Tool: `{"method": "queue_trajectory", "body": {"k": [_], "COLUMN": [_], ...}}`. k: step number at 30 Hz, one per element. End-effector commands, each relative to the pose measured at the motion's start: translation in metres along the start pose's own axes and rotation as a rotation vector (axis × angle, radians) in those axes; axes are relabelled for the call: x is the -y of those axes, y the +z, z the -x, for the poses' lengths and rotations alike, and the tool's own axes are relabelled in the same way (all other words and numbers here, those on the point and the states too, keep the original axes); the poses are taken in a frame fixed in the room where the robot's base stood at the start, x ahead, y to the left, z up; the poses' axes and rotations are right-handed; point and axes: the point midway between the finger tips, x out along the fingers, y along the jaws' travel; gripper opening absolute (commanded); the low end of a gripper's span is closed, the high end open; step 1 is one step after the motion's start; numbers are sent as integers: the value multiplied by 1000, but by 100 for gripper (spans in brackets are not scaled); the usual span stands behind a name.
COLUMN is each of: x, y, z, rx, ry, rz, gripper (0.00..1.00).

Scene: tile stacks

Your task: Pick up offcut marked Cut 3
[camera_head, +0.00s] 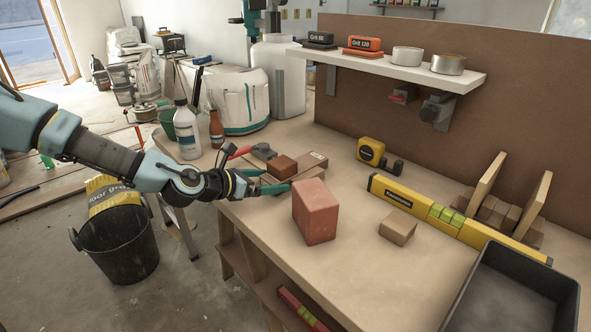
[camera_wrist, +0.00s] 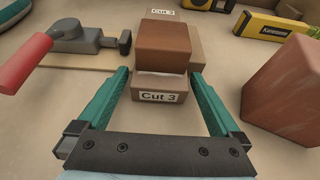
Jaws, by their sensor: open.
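The tan offcut marked Cut 3 (camera_wrist: 160,82) lies on the workbench, with one label on its near end and another beyond. A reddish-brown block (camera_wrist: 163,45) sits on top of its middle, hiding part of it. In the head view the offcut's far end (camera_head: 315,158) shows behind the brown block (camera_head: 282,166). My gripper (camera_wrist: 160,73) is open and empty, its teal fingers either side of the offcut's near end, with gaps. In the head view my gripper (camera_head: 274,182) is low at the bench's left edge.
A large red block (camera_head: 315,212) stands close to the right of my gripper. A red-handled clamp-like tool (camera_wrist: 75,38) lies to the left. A small tan block (camera_head: 398,226), a yellow level (camera_head: 420,205), a tape measure (camera_head: 370,151) and a dark tray (camera_head: 470,300) are farther right.

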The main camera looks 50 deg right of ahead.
Motion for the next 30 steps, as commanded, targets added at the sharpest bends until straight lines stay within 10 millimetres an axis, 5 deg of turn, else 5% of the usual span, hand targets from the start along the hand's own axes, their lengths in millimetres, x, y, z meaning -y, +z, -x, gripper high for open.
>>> {"method": "queue_trajectory", "body": {"k": [8, 30], "x": [0, 0], "y": [0, 0], "z": [-2, -2], "rx": [0, 0], "ry": [0, -1], "rz": [0, 0], "gripper": [98, 14]}}
